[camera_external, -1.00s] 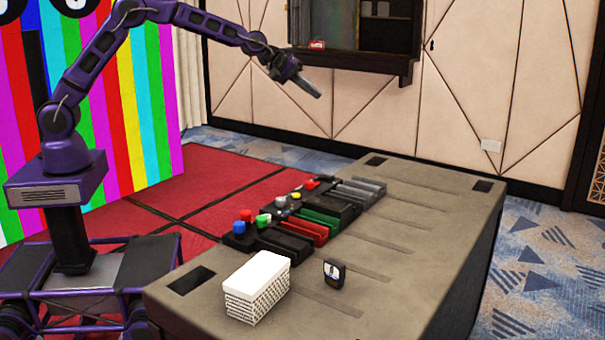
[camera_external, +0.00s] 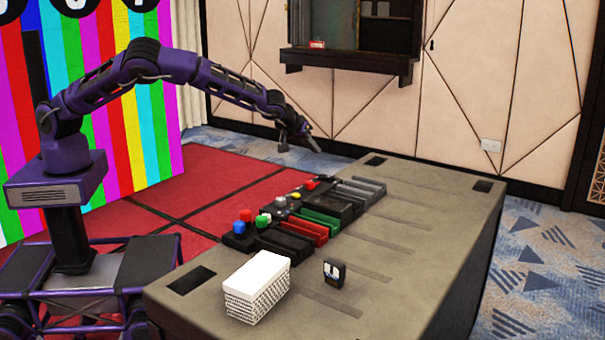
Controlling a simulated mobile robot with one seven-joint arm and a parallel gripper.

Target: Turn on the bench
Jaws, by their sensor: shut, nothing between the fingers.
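The bench (camera_external: 410,235) is a long grey block with dark square insets near its corners. A control panel (camera_external: 305,222) lies along its far left edge, with dark, red and green slotted modules. Several coloured knobs or buttons sit on the panel: a blue one (camera_external: 239,227), a red one (camera_external: 246,215), a green one (camera_external: 262,221), a yellow one (camera_external: 295,195) and another red one (camera_external: 310,184). My gripper (camera_external: 314,146) is shut and empty. It hangs in the air above the panel's far end, apart from it, pointing down and right.
A white box with printed sides (camera_external: 258,287) and a small black device (camera_external: 334,273) stand on the near part of the bench. A striped video wall (camera_external: 120,120) is behind my arm. A wall shelf (camera_external: 350,60) is at the back. The bench's right side is clear.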

